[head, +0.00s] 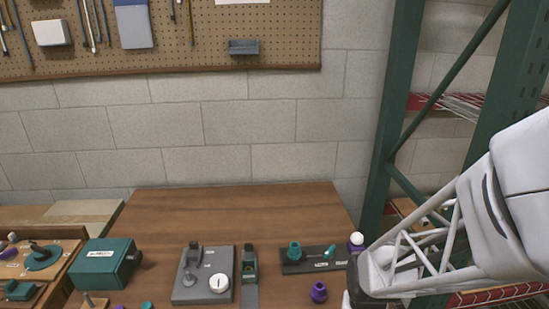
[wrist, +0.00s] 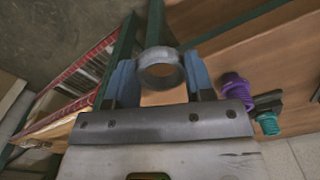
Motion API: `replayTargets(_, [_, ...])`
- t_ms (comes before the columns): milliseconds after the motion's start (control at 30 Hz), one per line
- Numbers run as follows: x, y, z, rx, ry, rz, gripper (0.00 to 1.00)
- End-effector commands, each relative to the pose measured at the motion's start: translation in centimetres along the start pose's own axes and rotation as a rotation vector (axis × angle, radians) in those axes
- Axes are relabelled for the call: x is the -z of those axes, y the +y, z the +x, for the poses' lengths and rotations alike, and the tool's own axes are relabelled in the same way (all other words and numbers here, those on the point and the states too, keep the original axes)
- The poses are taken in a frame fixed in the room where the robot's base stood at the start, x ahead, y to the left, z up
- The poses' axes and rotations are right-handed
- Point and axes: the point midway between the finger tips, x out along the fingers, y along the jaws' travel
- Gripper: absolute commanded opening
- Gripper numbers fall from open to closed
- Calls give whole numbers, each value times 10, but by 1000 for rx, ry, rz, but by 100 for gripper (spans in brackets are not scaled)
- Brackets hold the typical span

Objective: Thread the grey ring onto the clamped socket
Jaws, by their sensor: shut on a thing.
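In the wrist view, my gripper (wrist: 160,78) is shut on the grey ring (wrist: 160,55), held between its two blue fingers with its opening facing the camera. A purple threaded part (wrist: 237,90) shows to the right of the fingers, apart from the ring, beside a teal part (wrist: 267,123) and a dark piece. I cannot tell whether this purple part is the clamped socket. In the head view, a purple part with a white top (head: 356,240) stands beside my arm, and a loose purple part (head: 318,291) is on the table. The ring is hidden there.
A dark board (head: 290,267) with teal parts lies at the table's right. A grey plate with a lever (head: 203,292) and a narrow grey stand (head: 249,282) are mid-table. A teal box (head: 106,263) is at left. A green shelf post (head: 390,120) rises at right. The table's back is clear.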

Motion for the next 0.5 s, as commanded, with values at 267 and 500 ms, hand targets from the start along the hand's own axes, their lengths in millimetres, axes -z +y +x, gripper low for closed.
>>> replayTargets(267, [10, -6, -4, 0, 0, 0, 27])
replayTargets(500, [47, -30, -17, 0, 0, -2, 27])
